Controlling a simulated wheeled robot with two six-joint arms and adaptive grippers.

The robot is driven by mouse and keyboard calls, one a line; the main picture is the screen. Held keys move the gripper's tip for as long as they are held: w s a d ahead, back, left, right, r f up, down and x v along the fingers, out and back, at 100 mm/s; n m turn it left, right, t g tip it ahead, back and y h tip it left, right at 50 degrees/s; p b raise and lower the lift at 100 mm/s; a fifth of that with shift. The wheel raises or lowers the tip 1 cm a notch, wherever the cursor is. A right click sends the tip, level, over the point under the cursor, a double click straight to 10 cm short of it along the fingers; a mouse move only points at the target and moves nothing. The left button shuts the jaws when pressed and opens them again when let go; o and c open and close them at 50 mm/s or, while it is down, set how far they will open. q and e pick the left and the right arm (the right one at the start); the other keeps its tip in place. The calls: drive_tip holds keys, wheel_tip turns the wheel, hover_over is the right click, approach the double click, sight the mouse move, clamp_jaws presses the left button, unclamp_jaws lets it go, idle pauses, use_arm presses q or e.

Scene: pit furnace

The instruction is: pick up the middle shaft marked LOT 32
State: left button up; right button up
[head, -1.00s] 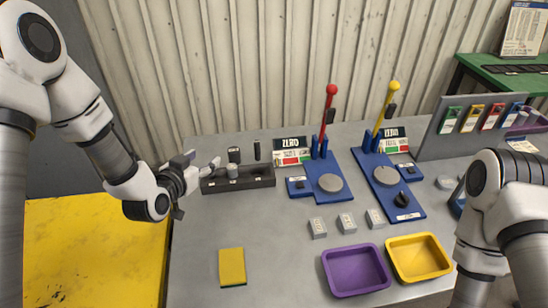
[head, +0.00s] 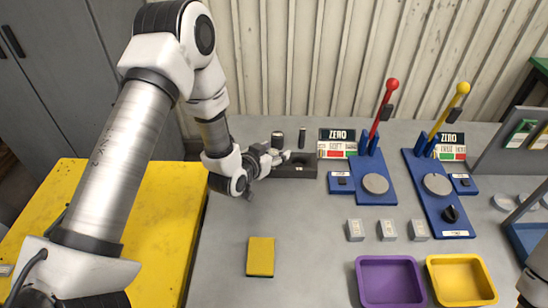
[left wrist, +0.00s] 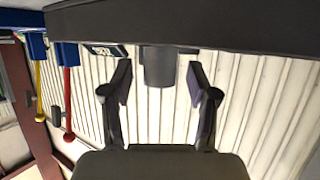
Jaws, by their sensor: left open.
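A short grey cylinder (left wrist: 160,68) stands at the dark rack (left wrist: 230,25) in the left wrist view, which shows the scene upside down. My left gripper (left wrist: 160,90) is open, with one finger on each side of the cylinder's line. I cannot tell whether the fingers touch it. In the head view the left gripper (head: 284,157) is at the left end of the rack (head: 302,171), and the grey cylinder is not clearly seen there. Two dark cylinders (head: 277,138) (head: 302,137) stand behind the rack. No LOT 32 mark is readable. My right gripper is out of view.
Several labelled grey blocks (head: 387,230) sit mid-table. A yellow sponge (head: 261,257), purple bin (head: 390,281) and yellow bin (head: 461,279) lie in front. Blue lever stands with a red knob (head: 393,84) and yellow knob (head: 463,88) are to the right.

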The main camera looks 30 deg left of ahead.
use_arm(q)
drive_tip(key=shift+s+r, duration=0.1)
drive_tip(key=shift+s, duration=0.05)
clamp_jaws()
